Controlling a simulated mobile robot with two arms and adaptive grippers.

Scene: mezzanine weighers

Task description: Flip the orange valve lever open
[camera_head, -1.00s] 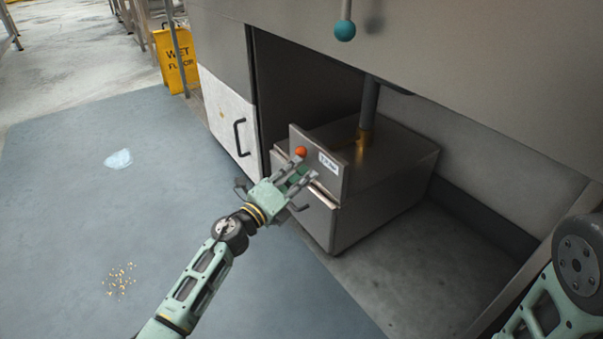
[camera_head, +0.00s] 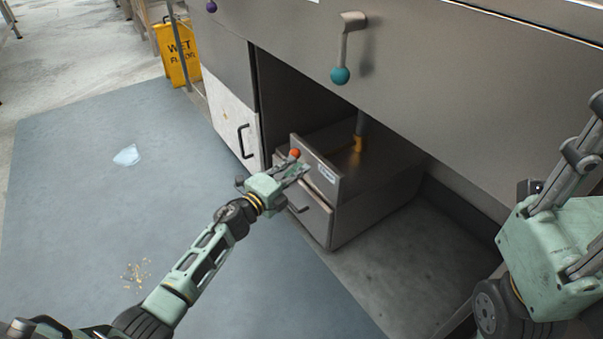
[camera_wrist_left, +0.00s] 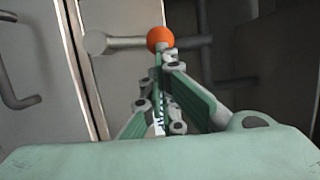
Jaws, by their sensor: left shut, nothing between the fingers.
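The valve lever's orange ball (camera_head: 295,153) shows at the top left of a metal box front in the open bay below the counter. In the left wrist view the orange ball (camera_wrist_left: 160,38) sits straight ahead, with a grey bar (camera_wrist_left: 125,43) running sideways behind it. My left gripper (camera_head: 302,168) is shut and empty, its fingertips just below the ball. In the left wrist view its closed fingers (camera_wrist_left: 168,58) reach the ball's lower edge; I cannot tell whether they touch. My right gripper (camera_head: 585,180) is partly cut off at the right edge; its fingertips are not visible.
A teal-knobbed lever (camera_head: 340,75) hangs on the counter front above. A white door (camera_head: 232,115) with a black handle is left of the bay. A yellow wet floor sign (camera_head: 178,55) stands at the back left. Open floor (camera_head: 70,200) lies left.

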